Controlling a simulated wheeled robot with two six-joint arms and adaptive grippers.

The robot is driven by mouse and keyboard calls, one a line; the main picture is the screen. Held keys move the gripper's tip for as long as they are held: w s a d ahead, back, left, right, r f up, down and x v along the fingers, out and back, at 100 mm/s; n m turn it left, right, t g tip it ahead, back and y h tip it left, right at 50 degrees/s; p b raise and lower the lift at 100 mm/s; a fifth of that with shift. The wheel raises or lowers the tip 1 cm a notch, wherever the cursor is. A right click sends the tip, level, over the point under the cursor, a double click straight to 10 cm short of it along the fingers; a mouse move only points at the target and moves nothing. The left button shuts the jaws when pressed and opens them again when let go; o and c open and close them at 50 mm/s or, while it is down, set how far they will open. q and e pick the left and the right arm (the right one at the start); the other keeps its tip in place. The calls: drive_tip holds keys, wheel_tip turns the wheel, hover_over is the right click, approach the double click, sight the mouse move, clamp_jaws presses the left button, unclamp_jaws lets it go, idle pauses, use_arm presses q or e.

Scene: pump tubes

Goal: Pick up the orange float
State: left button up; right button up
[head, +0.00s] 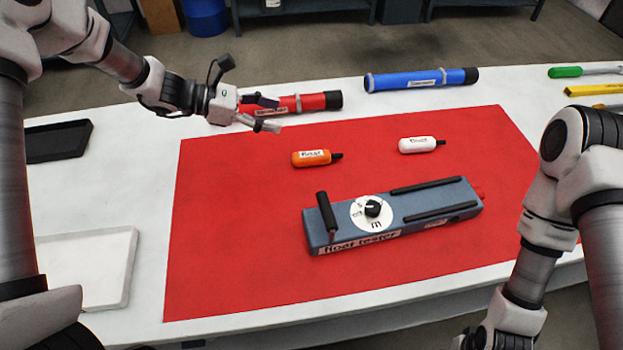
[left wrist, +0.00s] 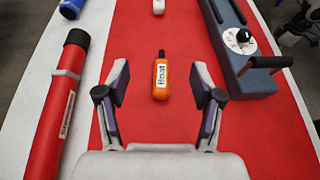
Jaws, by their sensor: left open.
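The orange float (head: 311,158) lies on the red mat (head: 230,220), with a label and a dark tip pointing right in the head view. In the left wrist view the orange float (left wrist: 161,82) shows between and beyond the two fingers. My left gripper (head: 268,113) is open and empty, above the table to the upper left of the float and apart from it; it also shows in the left wrist view (left wrist: 160,97). My right arm is at the lower right of the head view, and its fingers are out of the picture.
A white float (head: 417,145) lies right of the orange one. The grey-blue float tester (head: 400,215) stands in front. A red tube (head: 312,102) and a blue tube (head: 421,80) lie behind. A black tray (head: 58,141) and white tray (head: 87,268) are at left. The mat's left part is clear.

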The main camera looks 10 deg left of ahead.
use_arm(q)
drive_tip(key=b, duration=0.6)
approach(304, 155)
drive_tip(key=shift+w+d+f, duration=0.35)
drive_tip(key=shift+d, duration=0.2)
drive_tip(key=shift+w+d+f, duration=0.35)
drive_tip(key=shift+w+d, duration=0.05)
drive_tip(key=shift+d, duration=0.1)
drive_tip(key=x, duration=0.7)
drive_tip(key=shift+d, duration=0.45)
drive_tip(key=shift+s, duration=0.1)
drive_tip(key=c, duration=1.3)
use_arm(e)
wheel_tip(304, 155, down, 10)
